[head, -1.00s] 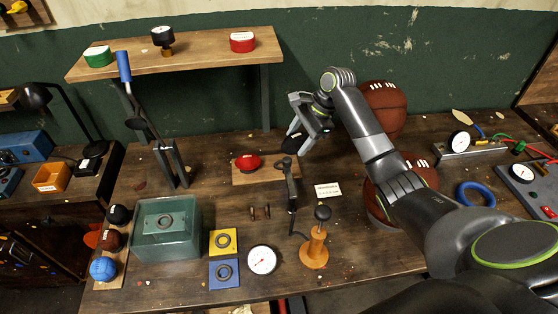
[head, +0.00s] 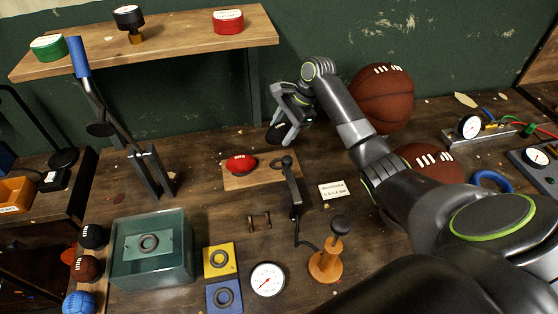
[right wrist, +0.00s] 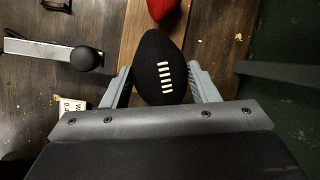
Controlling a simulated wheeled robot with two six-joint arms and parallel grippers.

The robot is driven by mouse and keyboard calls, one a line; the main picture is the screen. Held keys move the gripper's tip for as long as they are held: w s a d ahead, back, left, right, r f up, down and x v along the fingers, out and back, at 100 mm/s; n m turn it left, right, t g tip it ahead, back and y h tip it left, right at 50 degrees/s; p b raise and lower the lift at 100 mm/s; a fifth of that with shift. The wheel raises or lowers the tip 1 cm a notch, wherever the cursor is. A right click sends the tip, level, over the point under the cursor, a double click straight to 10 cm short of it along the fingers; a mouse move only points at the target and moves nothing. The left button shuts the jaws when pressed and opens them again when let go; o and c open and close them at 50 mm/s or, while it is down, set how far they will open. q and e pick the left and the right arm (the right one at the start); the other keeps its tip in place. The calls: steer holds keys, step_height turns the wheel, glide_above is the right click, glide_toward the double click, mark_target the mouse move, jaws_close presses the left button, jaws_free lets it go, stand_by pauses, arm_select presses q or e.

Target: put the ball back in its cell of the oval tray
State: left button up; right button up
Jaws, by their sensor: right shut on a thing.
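My right gripper (head: 287,128) is shut on a small black ball (head: 275,134) shaped like a football. In the right wrist view the black ball (right wrist: 161,70) sits between the two fingers, its white laces facing the camera. In the head view it shows just behind a small wooden board (head: 262,178). A red ball (head: 240,164) rests on that board; it also shows at the top of the right wrist view (right wrist: 162,8). I cannot make out a clearly oval tray. My left gripper is not in view.
A lever tool (head: 291,185) stands in front of the board's right end. Large brown balls (head: 383,98) are beside my right arm. A glass box (head: 152,262), a dial (head: 267,279) and a joystick (head: 327,262) stand in front. A wooden shelf (head: 190,42) is at the back left.

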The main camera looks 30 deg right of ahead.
step_height(320, 180, down, 6)
steer(key=shift+r+p, duration=0.1)
steer(key=shift+p, duration=0.3)
steer(key=shift+f, duration=1.7)
steer(key=shift+f, duration=0.2)
steer(key=o, duration=1)
steer(key=shift+o, duration=0.2)
steer(key=shift+r, duration=0.1)
